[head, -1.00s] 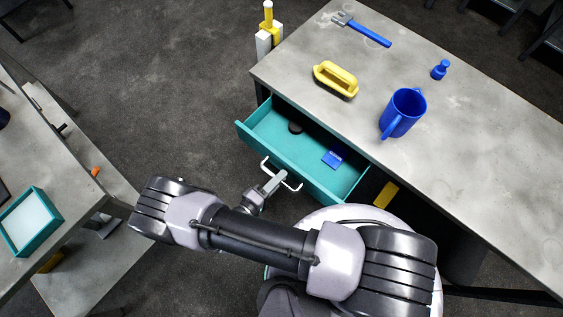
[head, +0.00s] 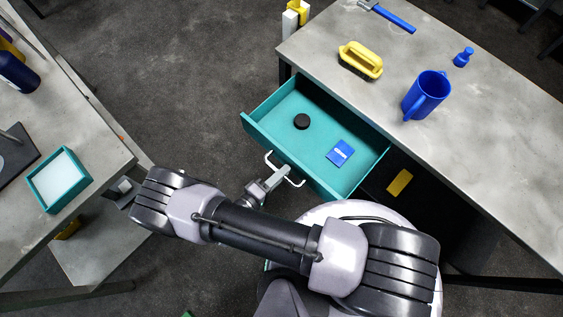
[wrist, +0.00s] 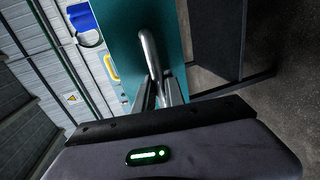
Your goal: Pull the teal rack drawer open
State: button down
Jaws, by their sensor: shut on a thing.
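The teal drawer (head: 262,134) stands out from under the grey table in the head view, its inside in plain sight. My gripper (head: 283,172) is shut on the handle. In the wrist view the metal handle (wrist: 149,50) runs between the fingers of my gripper (wrist: 158,92), against the teal drawer front (wrist: 118,28). The fingertips are small and partly hidden in the head view.
Another table (head: 85,125) with a teal tray (head: 38,188) stands at left. Open floor (head: 180,80) lies between them.

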jog(key=c, duration=1.4)
grip_release()
jog(key=p+v, duration=0.2)
jog(key=v, duration=1.5)
jog(key=shift+s, duration=0.25)
jog(key=shift+a, duration=0.1)
